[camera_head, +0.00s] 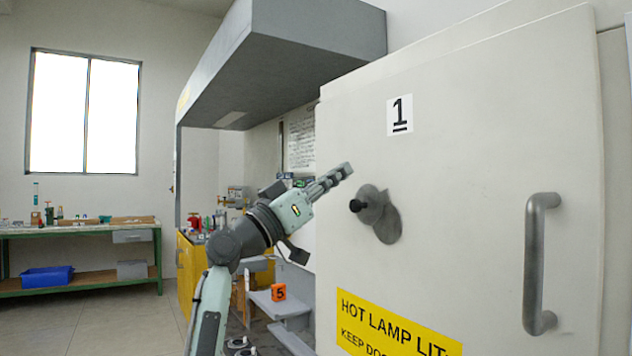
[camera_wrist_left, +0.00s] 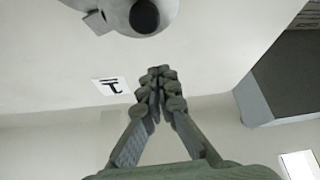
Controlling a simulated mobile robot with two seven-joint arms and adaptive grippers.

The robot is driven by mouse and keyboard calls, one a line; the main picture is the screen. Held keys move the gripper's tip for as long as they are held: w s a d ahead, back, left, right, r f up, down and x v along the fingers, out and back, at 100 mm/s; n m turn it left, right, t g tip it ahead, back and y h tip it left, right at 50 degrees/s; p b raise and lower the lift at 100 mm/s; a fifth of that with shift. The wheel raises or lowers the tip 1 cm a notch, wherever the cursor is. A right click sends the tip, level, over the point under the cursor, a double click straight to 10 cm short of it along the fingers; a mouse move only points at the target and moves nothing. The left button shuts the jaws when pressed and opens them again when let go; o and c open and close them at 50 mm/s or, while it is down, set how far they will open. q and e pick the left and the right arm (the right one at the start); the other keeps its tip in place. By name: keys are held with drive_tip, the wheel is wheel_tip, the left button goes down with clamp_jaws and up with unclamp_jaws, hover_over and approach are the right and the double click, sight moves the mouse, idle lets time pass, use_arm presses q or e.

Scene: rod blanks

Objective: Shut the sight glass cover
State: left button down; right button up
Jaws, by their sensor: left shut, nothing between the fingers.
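The sight glass cover (camera_head: 370,203) is a grey metal disc with a black knob on the white door. It overlaps a second grey round plate (camera_head: 388,226) at its lower right; whether any glass is bare I cannot tell. The cover with its knob (camera_wrist_left: 146,16) also shows at the top edge of the left wrist view, partly cut off. My left gripper (camera_head: 344,172) is shut and empty, up and to the left of the knob in the head view and apart from it. Its closed fingertips (camera_wrist_left: 160,76) show in the wrist view. My right gripper is not in view.
The white door (camera_head: 480,150) has a "1" label (camera_head: 400,115), a vertical handle (camera_head: 536,263) and a yellow hot-lamp sign (camera_head: 392,328). A grey hood (camera_head: 300,40) overhangs at the left. A green bench (camera_head: 80,232) stands far left. The door face around the cover is clear.

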sight(362, 204)
use_arm(q)
drive_tip(key=f, duration=0.4)
drive_tip(key=shift+s+d, duration=0.15)
drive_tip(key=shift+d, duration=0.2)
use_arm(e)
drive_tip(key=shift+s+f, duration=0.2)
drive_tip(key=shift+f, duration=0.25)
use_arm(q)
drive_tip(key=shift+f, duration=0.15)
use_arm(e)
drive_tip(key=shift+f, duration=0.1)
